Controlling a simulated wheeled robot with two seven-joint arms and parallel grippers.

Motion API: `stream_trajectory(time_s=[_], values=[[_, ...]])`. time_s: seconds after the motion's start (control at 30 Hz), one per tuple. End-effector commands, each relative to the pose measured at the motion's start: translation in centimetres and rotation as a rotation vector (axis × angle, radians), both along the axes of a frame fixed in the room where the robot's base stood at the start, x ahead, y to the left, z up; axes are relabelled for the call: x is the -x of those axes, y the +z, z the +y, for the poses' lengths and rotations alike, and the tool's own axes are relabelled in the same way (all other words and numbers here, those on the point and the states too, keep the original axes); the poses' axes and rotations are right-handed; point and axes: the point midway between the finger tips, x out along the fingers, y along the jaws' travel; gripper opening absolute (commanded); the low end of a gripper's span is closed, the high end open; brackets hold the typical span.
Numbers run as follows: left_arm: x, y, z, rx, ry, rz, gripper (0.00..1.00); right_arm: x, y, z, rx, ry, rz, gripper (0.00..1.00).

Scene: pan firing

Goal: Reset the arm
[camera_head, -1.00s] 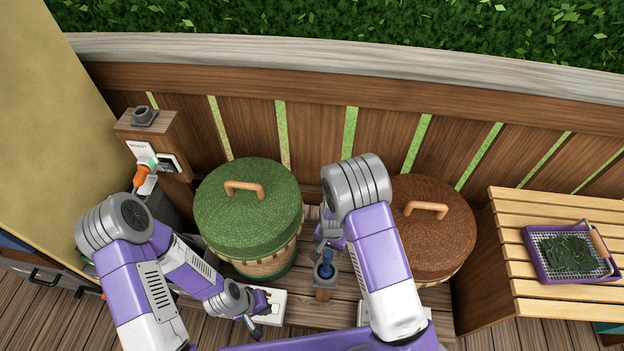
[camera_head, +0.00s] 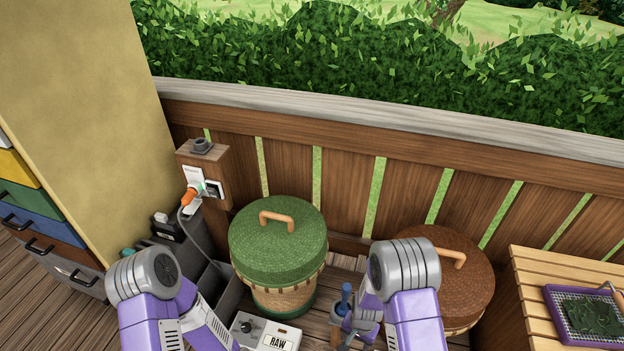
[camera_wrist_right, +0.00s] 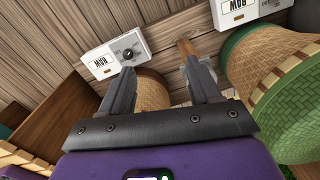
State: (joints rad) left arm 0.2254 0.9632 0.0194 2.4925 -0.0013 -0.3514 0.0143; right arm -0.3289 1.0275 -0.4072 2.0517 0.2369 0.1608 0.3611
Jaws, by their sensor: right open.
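My right gripper (camera_head: 357,324) is low in the head view, beside a blue-handled tool (camera_head: 344,298) that stands in a small holder. In the right wrist view my right gripper (camera_wrist_right: 161,82) is open, with nothing held between its dark fingers. A woven basket (camera_wrist_right: 155,88) shows beyond the fingers, and a wooden piece shows behind the right finger. My left arm enters at lower left of the head view. Its gripper is outside the frame.
A green-lidded basket (camera_head: 278,240) and a brown-lidded basket (camera_head: 445,275) stand before the fence. A white box marked RAW (camera_head: 265,333) sits at the front. An orange plug (camera_head: 190,194) is at the post. A purple tray (camera_head: 590,315) lies on the slatted bench (camera_head: 530,270).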

Motion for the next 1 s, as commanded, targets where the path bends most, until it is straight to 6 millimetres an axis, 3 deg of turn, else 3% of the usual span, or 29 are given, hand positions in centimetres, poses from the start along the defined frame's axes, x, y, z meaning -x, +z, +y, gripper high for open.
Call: stream_trajectory(time_s=[0.3, 0.5, 0.67, 1.0], values=[[-0.1, 0.0, 0.0, 0.0, -0.001, -0.001, 0.0, 6.8, -2.1, 0.2, -0.13, 0.113, 0.006, 0.62], [-0.1, 0.0, 0.0, 0.0, -0.001, -0.001, 0.0, 10.9, -1.3, 2.0, -0.256, 0.205, -0.057, 0.62], [-0.1, 0.0, 0.0, 0.0, -0.001, -0.001, 0.0, 12.1, -0.4, 3.0, -0.308, 0.246, -0.106, 0.62], [-0.1, 0.0, 0.0, 0.0, -0.001, -0.001, 0.0, 12.2, -0.3, 3.1, -0.313, 0.25, -0.114, 0.62]])
